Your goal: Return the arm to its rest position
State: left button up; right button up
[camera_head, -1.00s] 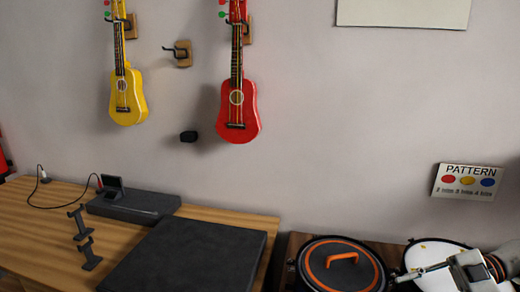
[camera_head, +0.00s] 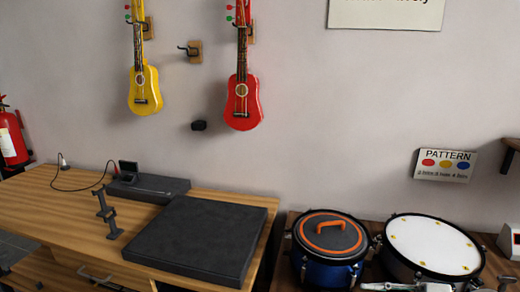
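Part of my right gripper (camera_head: 402,287) shows at the bottom edge, in front of the two drums. Most of it and its arm are cut off by the frame, so I cannot tell whether it is open or shut. Nothing held shows in the visible part. My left gripper is not in view.
A blue drum with an orange-handled lid (camera_head: 331,237) and a white-topped drum (camera_head: 433,245) stand at the lower right. A dark pad (camera_head: 200,240) lies on the wooden desk (camera_head: 60,210). Yellow (camera_head: 145,90) and red ukuleles (camera_head: 242,100) hang on the wall.

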jog(key=s+a+f+m+t+h, duration=0.2)
jog(key=a+f+m+t+h, duration=0.5)
jog(key=m+t, duration=0.4)
jog(key=s+f+m+g+h, duration=0.5)
jog(key=s+f+m, duration=0.3)
jog(key=s+f, duration=0.6)
notch_tip(320, 180, down, 4)
jog(key=shift+s+r+h, duration=0.25)
jog(key=shift+h, duration=0.65)
